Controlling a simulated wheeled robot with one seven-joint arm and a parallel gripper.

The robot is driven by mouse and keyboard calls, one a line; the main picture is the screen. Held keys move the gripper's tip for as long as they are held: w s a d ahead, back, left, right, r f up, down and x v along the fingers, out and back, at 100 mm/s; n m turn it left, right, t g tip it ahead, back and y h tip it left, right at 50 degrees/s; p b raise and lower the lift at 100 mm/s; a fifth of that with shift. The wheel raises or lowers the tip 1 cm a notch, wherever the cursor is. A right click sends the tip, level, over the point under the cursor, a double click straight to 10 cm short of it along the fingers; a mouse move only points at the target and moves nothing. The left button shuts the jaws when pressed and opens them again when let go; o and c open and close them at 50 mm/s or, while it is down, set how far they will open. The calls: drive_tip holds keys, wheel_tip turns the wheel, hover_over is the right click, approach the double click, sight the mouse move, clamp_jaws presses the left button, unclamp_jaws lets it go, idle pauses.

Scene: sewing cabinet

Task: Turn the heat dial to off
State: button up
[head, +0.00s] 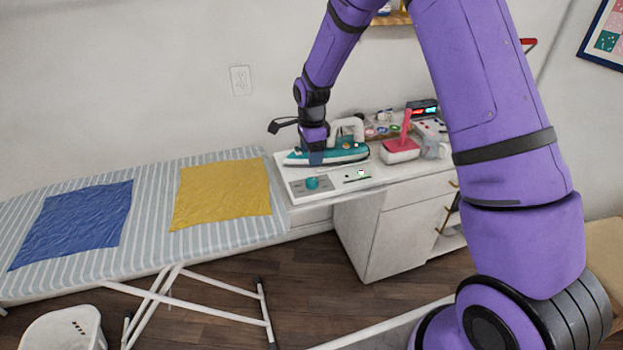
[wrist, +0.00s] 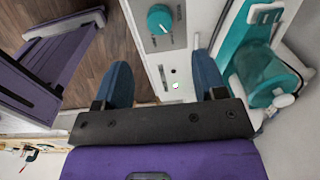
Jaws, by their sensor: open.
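The heat dial (head: 312,183) is a round teal knob on a white and grey panel (head: 345,177) at the right end of the ironing board. In the wrist view the dial (wrist: 159,18) shows at the top, with a pale mark on it and small marks around it, too small to read. My gripper (wrist: 166,70) is open and empty, its two blue fingers apart, with the dial beyond the fingertips. In the head view my gripper (head: 316,157) hangs above the panel's back edge, beside the iron.
A teal and white iron (head: 345,152) stands close behind the panel, and in the wrist view it (wrist: 265,75) is just right of my right finger. A red pincushion-like object (head: 402,145) stands to the right. The ironing board (head: 150,210) with blue and yellow cloths extends left.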

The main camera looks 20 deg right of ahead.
sight(312, 180)
wheel_tip(312, 180, down, 10)
drive_tip(key=shift+r, duration=0.1)
idle(0.4)
drive_tip(key=c, duration=0.9)
